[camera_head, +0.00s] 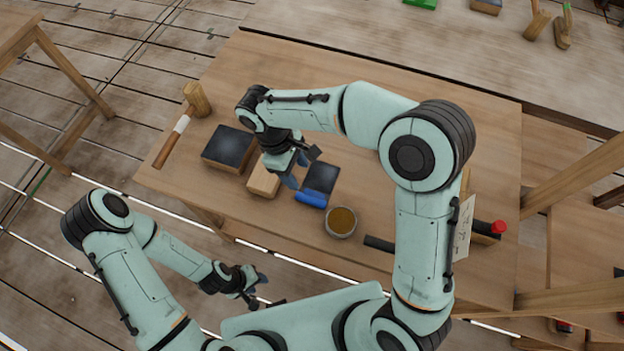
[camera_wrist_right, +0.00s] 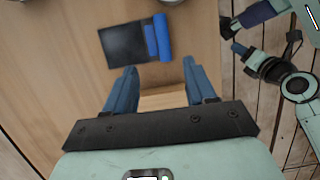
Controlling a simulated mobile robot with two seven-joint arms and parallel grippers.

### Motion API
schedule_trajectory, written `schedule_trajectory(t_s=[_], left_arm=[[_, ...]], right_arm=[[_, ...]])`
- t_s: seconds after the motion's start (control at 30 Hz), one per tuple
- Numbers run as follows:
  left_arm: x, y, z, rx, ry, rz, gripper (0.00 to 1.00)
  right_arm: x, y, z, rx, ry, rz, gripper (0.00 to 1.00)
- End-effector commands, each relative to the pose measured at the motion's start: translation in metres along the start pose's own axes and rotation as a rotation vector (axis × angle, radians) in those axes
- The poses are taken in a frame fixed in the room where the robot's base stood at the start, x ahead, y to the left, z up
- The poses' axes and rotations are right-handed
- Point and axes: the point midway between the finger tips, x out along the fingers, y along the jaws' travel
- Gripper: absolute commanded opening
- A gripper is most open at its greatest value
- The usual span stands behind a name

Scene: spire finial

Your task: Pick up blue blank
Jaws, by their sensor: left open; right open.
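The blue blank (camera_head: 311,198) looks like a short blue bar lying along the front edge of a dark square pad (camera_head: 321,177). In the right wrist view the blue blank (camera_wrist_right: 163,36) shows as a rounded bar, with a flatter blue strip beside it on the dark pad (camera_wrist_right: 120,43). My right gripper (camera_head: 297,173) is open, above a pale wooden block (camera_head: 263,179) and left of the blank. In the wrist view its fingers (camera_wrist_right: 160,68) are apart, with the wooden block (camera_wrist_right: 163,99) showing between them and the blank beyond. My left gripper (camera_head: 267,290) is open and empty, off the table's front edge.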

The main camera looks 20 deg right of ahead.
Motion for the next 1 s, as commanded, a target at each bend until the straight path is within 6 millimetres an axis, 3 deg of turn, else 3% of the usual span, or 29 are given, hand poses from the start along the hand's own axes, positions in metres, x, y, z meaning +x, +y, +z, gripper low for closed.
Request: schedule_trajectory(t_s=[0.1,0.3,0.53,0.8,1.0], left_arm=[[0.007,-0.004,0.005,-0.003,-0.007,-0.003,0.43],[0.011,-0.007,0.008,-0.004,-0.01,-0.004,0.43],[0.011,-0.007,0.007,-0.004,-0.01,-0.004,0.43],[0.012,-0.007,0.008,-0.004,-0.011,-0.004,0.43],[0.012,-0.007,0.008,-0.004,-0.011,-0.004,0.43]], right_arm=[[0.029,-0.002,0.001,0.0,-0.007,-0.006,0.55],[0.06,-0.001,0.001,0.001,-0.006,-0.005,0.55],[0.076,-0.001,-0.001,0.0,-0.003,-0.003,0.55],[0.114,-0.002,-0.003,0.001,-0.004,-0.004,0.55],[0.12,-0.002,-0.004,0.002,-0.001,-0.002,0.55]])
